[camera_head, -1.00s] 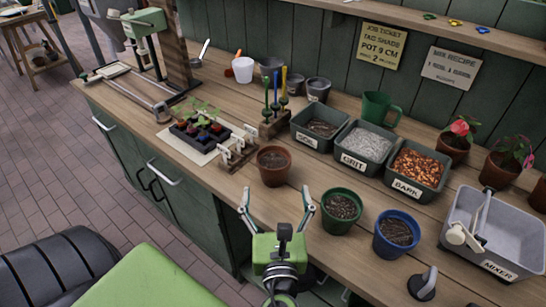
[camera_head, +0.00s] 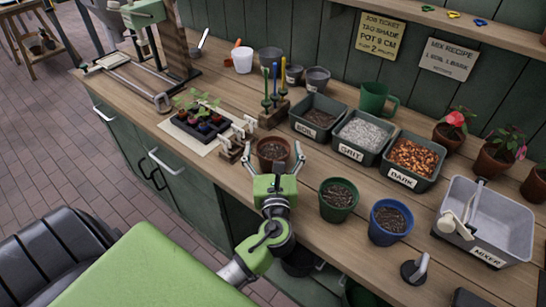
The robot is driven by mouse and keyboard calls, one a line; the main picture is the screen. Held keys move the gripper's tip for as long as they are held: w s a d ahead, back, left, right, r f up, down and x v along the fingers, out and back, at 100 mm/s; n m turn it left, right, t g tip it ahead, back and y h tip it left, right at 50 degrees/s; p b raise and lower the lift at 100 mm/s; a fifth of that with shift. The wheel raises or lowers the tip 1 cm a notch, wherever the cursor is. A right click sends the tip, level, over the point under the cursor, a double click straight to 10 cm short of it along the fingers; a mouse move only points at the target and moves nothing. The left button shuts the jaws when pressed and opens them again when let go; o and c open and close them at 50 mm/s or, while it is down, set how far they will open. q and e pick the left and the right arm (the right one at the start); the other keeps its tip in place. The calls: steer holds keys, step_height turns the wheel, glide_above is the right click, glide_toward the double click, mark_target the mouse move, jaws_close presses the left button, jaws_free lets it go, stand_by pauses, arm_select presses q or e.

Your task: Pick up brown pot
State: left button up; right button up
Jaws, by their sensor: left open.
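The brown pot (camera_head: 273,149) is a small terracotta-coloured pot filled with dark soil. It stands upright on the wooden workbench, in front of the soil bin. My left gripper (camera_head: 273,157) is open, with one finger on the left side of the pot and the other on the right side. The near part of the pot is partly hidden behind the gripper. I cannot tell whether the fingers touch it. My right gripper is not in view.
A green pot (camera_head: 337,200) and a blue pot (camera_head: 391,221) stand to the right. Bins of soil (camera_head: 306,131), grit (camera_head: 351,151) and bark (camera_head: 402,179) stand behind. A tag rack (camera_head: 232,150) and seedling tray (camera_head: 195,137) are close on the left. A grey mixer tub (camera_head: 510,228) is far right.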

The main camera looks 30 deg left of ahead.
arm_select(q)
steer(key=c, duration=1.3)
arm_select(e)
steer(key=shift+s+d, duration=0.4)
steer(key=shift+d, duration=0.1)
arm_select(q)
steer(key=shift+r, duration=0.15)
